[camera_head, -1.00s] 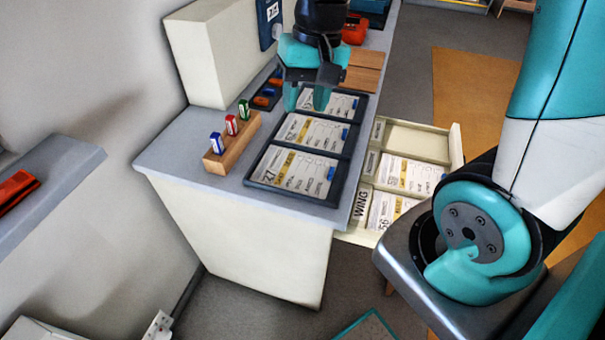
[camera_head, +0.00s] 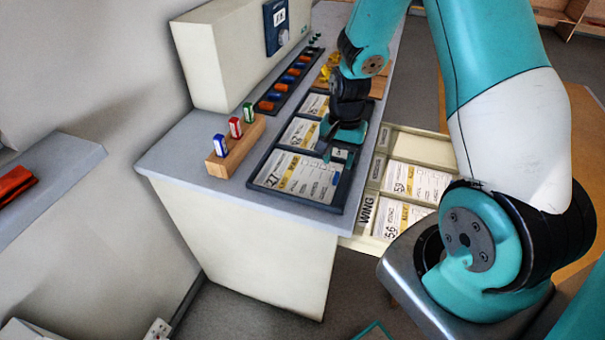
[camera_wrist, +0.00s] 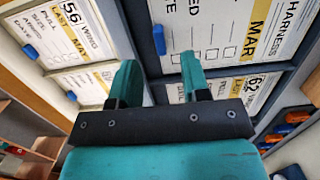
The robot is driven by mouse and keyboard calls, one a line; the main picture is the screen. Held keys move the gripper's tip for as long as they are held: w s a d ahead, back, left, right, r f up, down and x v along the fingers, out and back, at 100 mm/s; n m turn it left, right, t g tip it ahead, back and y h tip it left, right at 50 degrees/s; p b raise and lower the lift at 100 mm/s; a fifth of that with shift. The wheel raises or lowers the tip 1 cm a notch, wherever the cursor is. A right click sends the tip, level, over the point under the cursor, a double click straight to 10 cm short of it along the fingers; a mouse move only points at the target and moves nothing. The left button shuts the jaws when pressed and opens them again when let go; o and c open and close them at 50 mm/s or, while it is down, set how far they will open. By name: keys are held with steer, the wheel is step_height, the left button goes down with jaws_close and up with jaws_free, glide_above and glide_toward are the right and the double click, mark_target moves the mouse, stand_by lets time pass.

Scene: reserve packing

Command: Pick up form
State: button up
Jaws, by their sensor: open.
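Three white forms lie in a dark tray (camera_head: 252,184) on the counter: a front form (camera_head: 298,174), a middle form (camera_head: 299,131) and a back form (camera_head: 315,104). My gripper (camera_head: 337,153) is open and empty, pointing down over the tray's right side by the front form. In the wrist view, a form marked HARNESS (camera_wrist: 225,35) has a blue clip (camera_wrist: 158,40) on its left edge, just beyond the gap between my fingertips (camera_wrist: 160,72). A form marked 62 (camera_wrist: 240,88) lies at lower right.
An open drawer (camera_head: 423,150) right of the counter holds more forms, one marked 56 (camera_head: 402,217). A wooden block (camera_head: 238,146) with several coloured pieces stands left of the tray. A dark rack (camera_head: 291,78) of coloured pieces lies behind, beside a cream cabinet (camera_head: 218,65).

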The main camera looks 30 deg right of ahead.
mark_target(336, 177)
steer(key=shift+s+a+f+p, duration=0.1)
steer(key=shift+a+f+p, duration=0.05)
steer(key=shift+f, duration=0.7)
steer(key=shift+s+a+f+p, duration=0.1)
steer(key=shift+s+f, duration=0.05)
steer(key=shift+f, duration=0.75)
steer(key=shift+s+a+f+p, duration=0.1)
steer(key=shift+a+f+p, duration=0.05)
steer(key=shift+f, duration=0.7)
jaws_close()
